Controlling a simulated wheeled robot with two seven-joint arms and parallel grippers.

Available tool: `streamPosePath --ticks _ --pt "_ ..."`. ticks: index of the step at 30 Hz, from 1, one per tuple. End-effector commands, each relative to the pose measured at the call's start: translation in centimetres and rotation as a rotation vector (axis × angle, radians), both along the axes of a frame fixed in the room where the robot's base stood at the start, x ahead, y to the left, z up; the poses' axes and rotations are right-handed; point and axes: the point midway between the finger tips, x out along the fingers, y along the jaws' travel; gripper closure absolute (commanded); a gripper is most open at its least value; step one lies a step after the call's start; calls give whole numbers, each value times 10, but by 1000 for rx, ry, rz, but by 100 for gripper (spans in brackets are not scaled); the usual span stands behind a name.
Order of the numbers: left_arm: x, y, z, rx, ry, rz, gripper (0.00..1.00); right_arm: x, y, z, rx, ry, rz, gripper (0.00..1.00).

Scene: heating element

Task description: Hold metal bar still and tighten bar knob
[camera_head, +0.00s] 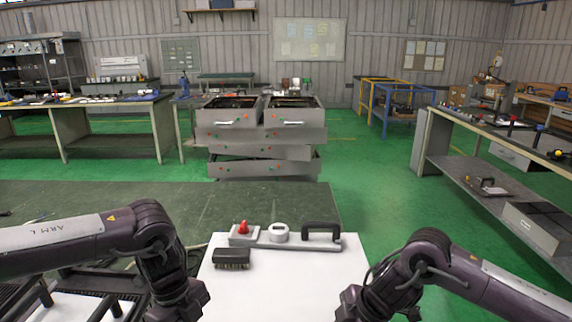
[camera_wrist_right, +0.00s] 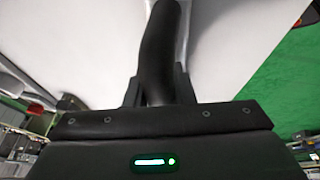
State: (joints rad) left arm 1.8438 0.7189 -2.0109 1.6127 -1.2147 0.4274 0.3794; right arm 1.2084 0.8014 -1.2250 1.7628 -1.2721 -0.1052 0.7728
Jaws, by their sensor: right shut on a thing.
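A grey metal bar (camera_head: 300,245) lies across the far edge of the white table in the head view. It carries a red knob (camera_head: 243,228), a white round piece (camera_head: 279,232) and a black handle (camera_head: 321,226). Which part is the bar knob I cannot tell. My right gripper (camera_wrist_right: 159,92) is shut on a thick black handle-like piece (camera_wrist_right: 160,38), which rises between its fingers in the right wrist view. Whether this is the same handle as in the head view is unclear. Both arms leave the head view at the bottom, with the grippers out of that frame.
A black ribbed block (camera_head: 231,258) sits on the white table (camera_head: 275,290), left of its middle. Grey metal cabinets (camera_head: 262,135) stand beyond on the green floor. Workbenches line the left and right sides. The near middle of the white table is clear.

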Motion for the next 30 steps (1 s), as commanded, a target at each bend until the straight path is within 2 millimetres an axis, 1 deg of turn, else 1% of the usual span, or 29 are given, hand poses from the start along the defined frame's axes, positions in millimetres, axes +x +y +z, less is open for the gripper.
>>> streamPosePath --ticks 19,30 --pt "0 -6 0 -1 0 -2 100 0 1 0 2 0 -1 100" --pt "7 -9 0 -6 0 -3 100 0 2 0 4 -1 3 100"
